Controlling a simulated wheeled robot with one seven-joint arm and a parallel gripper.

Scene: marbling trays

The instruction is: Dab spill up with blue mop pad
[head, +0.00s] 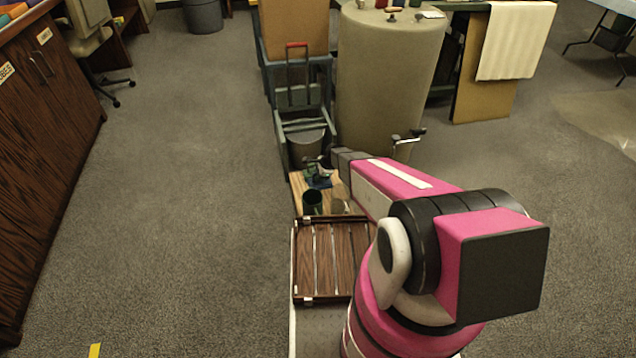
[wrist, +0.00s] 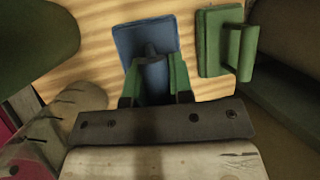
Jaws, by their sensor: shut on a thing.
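The blue mop pad (wrist: 143,37) has a flat blue head and an upright blue handle. My gripper (wrist: 156,78) is shut on that handle, with a green finger on each side. In the head view the blue pad (head: 319,184) shows small at the far end of my arm, over a light wooden board (head: 299,186). I cannot tell whether the pad touches the board. A green pad with a handle (wrist: 212,45) is to the right of the blue one in the wrist view, apart from it. I cannot make out a spill in either view.
A dark green cup (head: 312,200) and a brownish cup (head: 340,203) stand near the board's front. A brown slatted rack (head: 323,262) lies in front of them. A grey cart (head: 304,125) and a large beige cylinder (head: 385,85) stand behind. The carpet at left is clear.

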